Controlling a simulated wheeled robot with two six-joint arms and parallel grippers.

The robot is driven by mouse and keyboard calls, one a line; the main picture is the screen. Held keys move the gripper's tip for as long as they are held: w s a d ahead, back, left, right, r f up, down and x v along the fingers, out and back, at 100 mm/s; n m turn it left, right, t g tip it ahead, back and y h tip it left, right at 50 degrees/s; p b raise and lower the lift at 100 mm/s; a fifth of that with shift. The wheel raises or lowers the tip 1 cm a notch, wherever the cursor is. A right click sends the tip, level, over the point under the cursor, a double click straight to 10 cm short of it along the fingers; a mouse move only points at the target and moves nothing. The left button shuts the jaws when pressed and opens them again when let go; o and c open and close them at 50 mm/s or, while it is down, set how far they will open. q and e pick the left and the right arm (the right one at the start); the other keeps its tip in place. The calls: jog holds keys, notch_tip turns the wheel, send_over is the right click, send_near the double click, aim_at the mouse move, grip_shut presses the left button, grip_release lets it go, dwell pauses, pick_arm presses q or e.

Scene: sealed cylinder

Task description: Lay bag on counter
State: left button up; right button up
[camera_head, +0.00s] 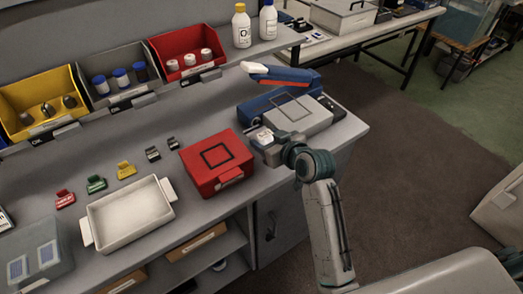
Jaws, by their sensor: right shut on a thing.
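My right gripper (272,142) is at the front left corner of a blue and grey machine (308,121) on the counter (232,118). It is shut on a small pale thing (260,134), mostly hidden by the fingers; I cannot tell whether this is the bag. A dark rectangular outline (292,108) shows above the machine's grey top; whether it is a clear bag or a marking is unclear. My left gripper is not in view.
A red box (217,162) with a black square outline stands left of my gripper. A white tray (130,214), small coloured clips (96,183) and a translucent bin (38,262) are farther left. Yellow, grey and red bins (186,53) and white bottles (241,26) line the back.

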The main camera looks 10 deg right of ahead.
jog(key=shift+f, duration=2.55)
jog(key=o, duration=1)
jog(key=shift+f, duration=0.1)
